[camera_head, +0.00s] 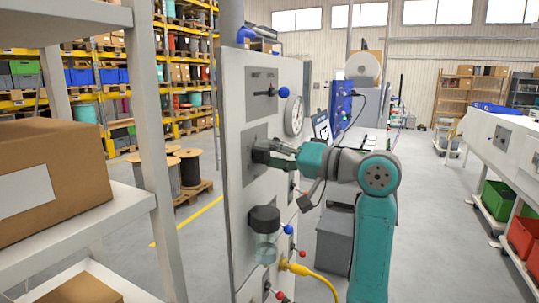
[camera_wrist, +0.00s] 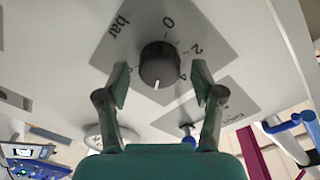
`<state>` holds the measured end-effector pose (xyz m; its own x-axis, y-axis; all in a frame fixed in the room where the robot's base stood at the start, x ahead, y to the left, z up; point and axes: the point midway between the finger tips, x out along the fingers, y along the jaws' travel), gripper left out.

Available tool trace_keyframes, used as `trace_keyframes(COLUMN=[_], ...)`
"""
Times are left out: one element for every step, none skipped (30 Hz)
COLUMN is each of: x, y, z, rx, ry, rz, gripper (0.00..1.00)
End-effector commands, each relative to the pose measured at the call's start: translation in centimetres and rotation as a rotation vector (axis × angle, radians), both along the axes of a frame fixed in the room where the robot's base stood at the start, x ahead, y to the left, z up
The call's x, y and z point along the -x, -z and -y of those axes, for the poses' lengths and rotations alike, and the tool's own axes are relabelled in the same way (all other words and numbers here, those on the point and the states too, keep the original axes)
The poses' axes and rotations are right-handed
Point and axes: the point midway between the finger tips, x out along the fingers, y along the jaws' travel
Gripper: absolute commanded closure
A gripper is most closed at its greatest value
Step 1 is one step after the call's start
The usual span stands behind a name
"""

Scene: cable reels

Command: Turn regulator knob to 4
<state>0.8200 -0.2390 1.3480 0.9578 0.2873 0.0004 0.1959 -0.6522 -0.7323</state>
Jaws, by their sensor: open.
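The regulator knob (camera_wrist: 160,66) is black and round, on a grey plate (camera_wrist: 188,22) marked "bar", "0" and "2". A white line on the knob's face points down in the wrist picture, away from the "0". My gripper (camera_wrist: 161,78) is open, with one finger on each side of the knob and visible gaps between. In the head view my gripper (camera_head: 260,152) is at the middle plate (camera_head: 252,138) of the pale panel (camera_head: 234,90); the knob cannot be told apart from it there.
A blue-ended lever (camera_head: 272,92) is above my gripper and a black-topped clear bowl (camera_head: 265,232) below. A shelf with a cardboard box (camera_head: 50,180) stands at left. A yellow hose (camera_head: 315,275) hangs low.

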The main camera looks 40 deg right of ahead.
Motion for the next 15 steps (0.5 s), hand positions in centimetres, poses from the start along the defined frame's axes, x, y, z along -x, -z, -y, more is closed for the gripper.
trace_keyframes(x=[-0.19, -0.25, -0.30, -0.31, -0.31, -0.31, -0.30, -0.29, -0.29, -0.28, -0.28, -0.28, -0.28, -0.27, -0.27], y=[0.00, 0.01, 0.01, 0.01, 0.01, 0.01, 0.01, 0.01, 0.01, 0.01, 0.02, 0.02, 0.02, 0.02, 0.02], z=[-0.07, -0.08, -0.09, -0.09, -0.08, -0.08, -0.08, -0.07, -0.07, -0.07, -0.08, -0.08, -0.08, -0.07, -0.07], rx=[0.000, 0.000, 0.000, 0.000, 0.000, 0.000, 0.000, 0.000, 0.000, 0.000, 0.000, 0.000, 0.000, 0.000, 0.000], ry=[0.000, 0.000, 0.000, 0.000, 0.000, 0.000, 0.000, 0.000, 0.000, 0.000, 0.000, 0.000, 0.000, 0.000, 0.000], rz=[0.000, 0.000, 0.000, 0.000, 0.000, 0.000, 0.000, 0.000, 0.000, 0.000, 0.000, 0.000, 0.000, 0.000, 0.000], gripper=[0.33, 0.33, 0.33, 0.33, 0.33, 0.33, 0.33, 0.33, 0.33, 0.35, 0.43, 0.53, 0.60, 0.68, 0.78])
